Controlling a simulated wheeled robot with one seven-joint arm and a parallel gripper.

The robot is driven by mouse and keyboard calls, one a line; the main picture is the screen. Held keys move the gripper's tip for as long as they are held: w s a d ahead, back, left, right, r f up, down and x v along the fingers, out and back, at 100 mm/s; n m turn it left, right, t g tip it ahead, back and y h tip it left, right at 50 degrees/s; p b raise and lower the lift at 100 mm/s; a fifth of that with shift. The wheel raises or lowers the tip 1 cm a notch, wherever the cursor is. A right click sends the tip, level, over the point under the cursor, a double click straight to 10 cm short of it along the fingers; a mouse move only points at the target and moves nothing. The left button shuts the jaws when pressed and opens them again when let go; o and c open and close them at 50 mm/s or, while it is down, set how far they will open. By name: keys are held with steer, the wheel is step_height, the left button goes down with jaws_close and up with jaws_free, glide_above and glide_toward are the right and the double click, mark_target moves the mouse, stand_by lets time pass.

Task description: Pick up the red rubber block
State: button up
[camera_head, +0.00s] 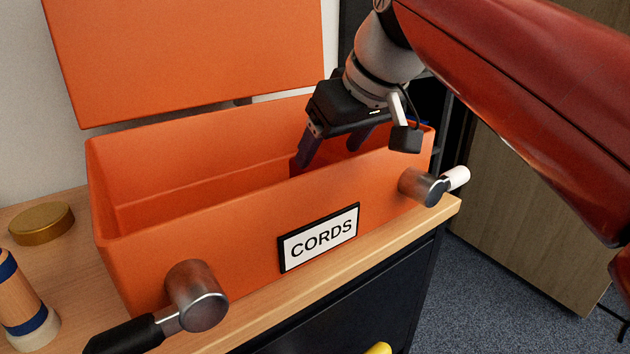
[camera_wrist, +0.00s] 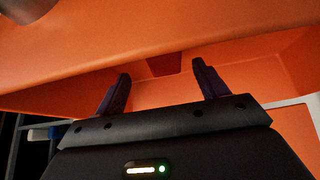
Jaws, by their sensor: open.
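The red rubber block (camera_wrist: 165,65) shows in the wrist view as a dark red patch inside the orange box, between and beyond my fingertips. In the head view a dark red part of it (camera_head: 335,151) shows behind and between my fingers, with its lower part hidden by the box's front wall. My gripper (camera_head: 329,157) reaches down into the right end of the box, fingers spread. In the wrist view my gripper (camera_wrist: 161,70) has both dark fingers apart, with a gap around the block's width or more. I see no contact with the block.
The open orange box (camera_head: 190,235) has a raised lid (camera_head: 185,55), a CORDS label (camera_head: 319,238) and metal latches (camera_head: 195,296). It stands on a wooden top (camera_head: 300,300). A brass lid (camera_head: 42,223) and a striped cylinder (camera_head: 22,300) stand left.

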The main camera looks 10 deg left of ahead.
mark_target(319, 166)
steer(key=x, duration=0.4)
steer(key=shift+s+a, duration=0.1)
steer(key=shift+s, duration=0.3)
steer(key=shift+w+a+f, duration=0.25)
steer(key=shift+f, duration=0.25)
steer(key=shift+c, duration=0.4)
steer(key=c, duration=1.2)
